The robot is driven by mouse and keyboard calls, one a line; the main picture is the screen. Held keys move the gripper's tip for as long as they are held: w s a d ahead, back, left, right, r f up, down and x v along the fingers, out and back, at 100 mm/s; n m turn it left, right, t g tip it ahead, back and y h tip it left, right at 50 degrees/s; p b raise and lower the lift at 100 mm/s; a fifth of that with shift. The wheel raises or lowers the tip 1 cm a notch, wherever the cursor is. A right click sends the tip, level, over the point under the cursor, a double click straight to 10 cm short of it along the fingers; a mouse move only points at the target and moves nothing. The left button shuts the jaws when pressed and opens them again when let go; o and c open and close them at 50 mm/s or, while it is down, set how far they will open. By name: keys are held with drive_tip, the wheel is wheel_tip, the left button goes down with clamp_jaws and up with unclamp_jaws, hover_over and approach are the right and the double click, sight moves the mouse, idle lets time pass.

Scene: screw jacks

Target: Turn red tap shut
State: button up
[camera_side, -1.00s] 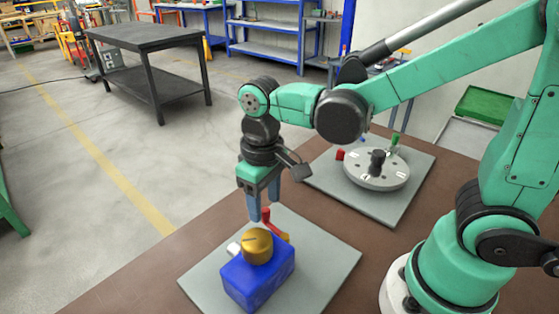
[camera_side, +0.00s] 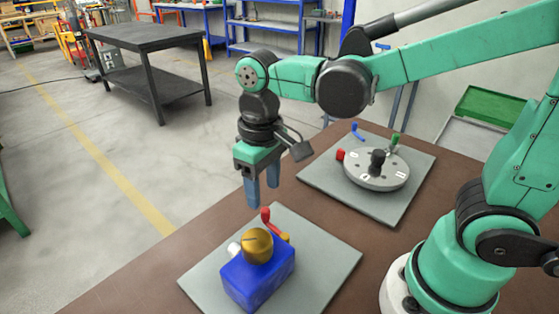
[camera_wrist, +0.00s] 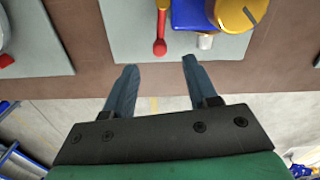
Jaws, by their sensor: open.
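The red tap handle (camera_side: 267,218) stands at the back of a blue block (camera_side: 258,277) that carries a gold knob (camera_side: 257,245). In the wrist view the red handle (camera_wrist: 160,38) is a lever with a round end, beside the blue block (camera_wrist: 192,15). My gripper (camera_side: 263,196) is above and behind the red handle, pointing down, open and empty. In the wrist view its two blue-grey fingers (camera_wrist: 158,72) are apart, with the handle beyond their tips and nothing between them. I cannot tell the exact gap between the fingers and the handle.
The block sits on a grey plate (camera_side: 325,262) on a brown table (camera_side: 240,216). A second grey plate (camera_side: 395,213) holds a round disc (camera_side: 376,173) with a black knob, and red, blue and green pieces around it. A white part (camera_side: 234,248) sits beside the block.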

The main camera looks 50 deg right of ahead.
sight(265, 210)
drive_tip(key=shift+f, duration=2.15)
clamp_jaws()
